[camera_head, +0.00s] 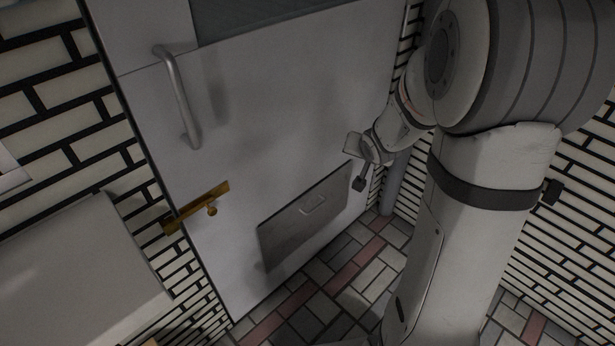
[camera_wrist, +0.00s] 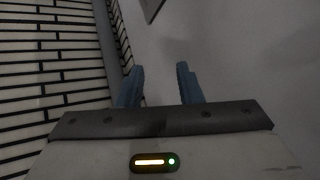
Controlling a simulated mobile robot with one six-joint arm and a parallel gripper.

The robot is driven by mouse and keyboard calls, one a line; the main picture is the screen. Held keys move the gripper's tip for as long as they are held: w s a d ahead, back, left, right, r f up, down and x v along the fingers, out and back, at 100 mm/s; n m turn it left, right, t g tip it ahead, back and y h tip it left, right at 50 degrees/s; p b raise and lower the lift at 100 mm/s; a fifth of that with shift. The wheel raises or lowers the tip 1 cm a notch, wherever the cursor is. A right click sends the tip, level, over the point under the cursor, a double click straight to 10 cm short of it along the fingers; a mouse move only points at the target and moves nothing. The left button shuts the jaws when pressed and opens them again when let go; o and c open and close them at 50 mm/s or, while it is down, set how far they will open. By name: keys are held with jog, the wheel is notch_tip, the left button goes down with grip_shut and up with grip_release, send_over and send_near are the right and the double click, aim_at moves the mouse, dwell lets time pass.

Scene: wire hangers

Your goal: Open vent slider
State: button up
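A grey rectangular panel (camera_head: 283,235) with a small bar handle (camera_head: 313,204) is set low in the white door; it appears to be the vent slider. My gripper (camera_head: 359,183) is to the right of the panel in the head view, near its upper right corner. In the wrist view my gripper (camera_wrist: 159,78) shows two blue-grey fingers spread apart with nothing between them. The dark edge of a panel (camera_wrist: 151,8) shows at the top of the wrist view; I cannot tell whether it is the vent. The handle does not show there.
The white door (camera_head: 260,120) has a long vertical handle (camera_head: 180,98) and a brass bolt (camera_head: 198,207) at its left edge. A pale box-like surface (camera_head: 75,265) is at the lower left. Brick walls flank the door. The tiled floor (camera_head: 350,270) in front is clear.

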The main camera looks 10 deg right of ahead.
jog(key=w+a+f+m+t+y+b, duration=0.1)
jog(key=w+f+m+y+b, duration=0.3)
jog(key=f, duration=0.7)
jog(key=a+f+t+y+b, duration=0.1)
jog(key=f+t+y+b, duration=0.15)
jog(key=f+b, duration=0.65)
jog(key=w+a+f+m+y+b, duration=0.2)
jog(key=f+y, duration=0.1)
jog(key=f, duration=1.1)
jog(key=b+x, duration=0.2)
jog(key=x, duration=0.5)
jog(key=shift+y, duration=0.35)
jog(key=shift+a, duration=0.15)
grip_shut()
